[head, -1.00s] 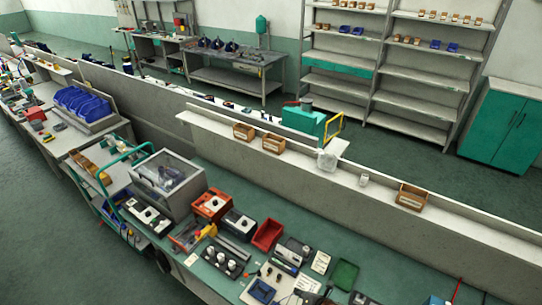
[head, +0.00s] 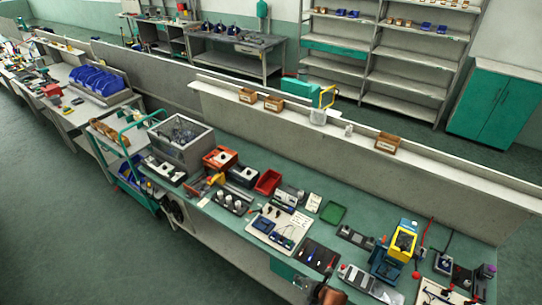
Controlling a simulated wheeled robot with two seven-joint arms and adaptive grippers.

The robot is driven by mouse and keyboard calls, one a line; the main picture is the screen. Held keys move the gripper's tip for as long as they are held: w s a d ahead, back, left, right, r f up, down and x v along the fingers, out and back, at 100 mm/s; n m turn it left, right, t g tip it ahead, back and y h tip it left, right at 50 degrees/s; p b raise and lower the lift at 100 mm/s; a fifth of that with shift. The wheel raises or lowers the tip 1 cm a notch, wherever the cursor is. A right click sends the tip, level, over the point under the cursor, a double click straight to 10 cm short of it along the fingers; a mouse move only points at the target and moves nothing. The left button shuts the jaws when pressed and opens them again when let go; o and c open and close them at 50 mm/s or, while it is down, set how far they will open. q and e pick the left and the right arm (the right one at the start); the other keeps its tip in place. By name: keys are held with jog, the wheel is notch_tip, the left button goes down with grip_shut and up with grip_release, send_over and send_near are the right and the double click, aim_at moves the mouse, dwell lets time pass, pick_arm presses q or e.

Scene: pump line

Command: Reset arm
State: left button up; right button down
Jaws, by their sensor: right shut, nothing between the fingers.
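My right gripper (head: 305,284) shows small at the bottom edge of the head view, in front of the near edge of the green-topped workbench (head: 240,232). It is shut and empty, and much of its arm is cut off by the frame. My left gripper is not in view.
The bench carries a clear-lidded box (head: 181,140), a red bin (head: 268,182), a green tray (head: 333,212), a white board with blue parts (head: 278,226), a pen tray (head: 318,256) and a yellow-and-blue device (head: 402,243). A trolley (head: 128,165) stands at its left end. Floor at lower left is clear.

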jog(key=s+d+f+m+g+h+b, duration=0.1)
jog(key=s+d+f+m+b, duration=0.4)
jog(key=f, duration=0.7)
jog(key=s+d+f+m+h+b, duration=0.2)
jog(key=s+d+f+m+b, duration=0.15)
jog(key=d+f+m, duration=0.55)
jog(key=s+d+f+m+g+h+b, duration=0.1)
jog(key=s+d+f+m+b, duration=0.35)
jog(key=f, duration=0.95)
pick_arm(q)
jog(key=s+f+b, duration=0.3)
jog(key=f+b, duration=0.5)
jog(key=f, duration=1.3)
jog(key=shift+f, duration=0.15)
pick_arm(e)
jog(key=s+d+f+m+g, duration=0.1)
jog(key=s+f+m, duration=0.3)
jog(key=s+f, duration=0.3)
jog(key=s+d+f+m+g, duration=0.1)
jog(key=s+f+m, duration=0.4)
jog(key=s, duration=1.3)
jog(key=s+d+f+m+g+h, duration=0.1)
jog(key=s+f+m, duration=0.3)
jog(key=s+f, duration=0.6)
jog(key=s+d+g, duration=0.1)
jog(key=s, duration=0.2)
jog(key=shift+g, duration=0.4)
jog(key=shift+m, duration=0.25)
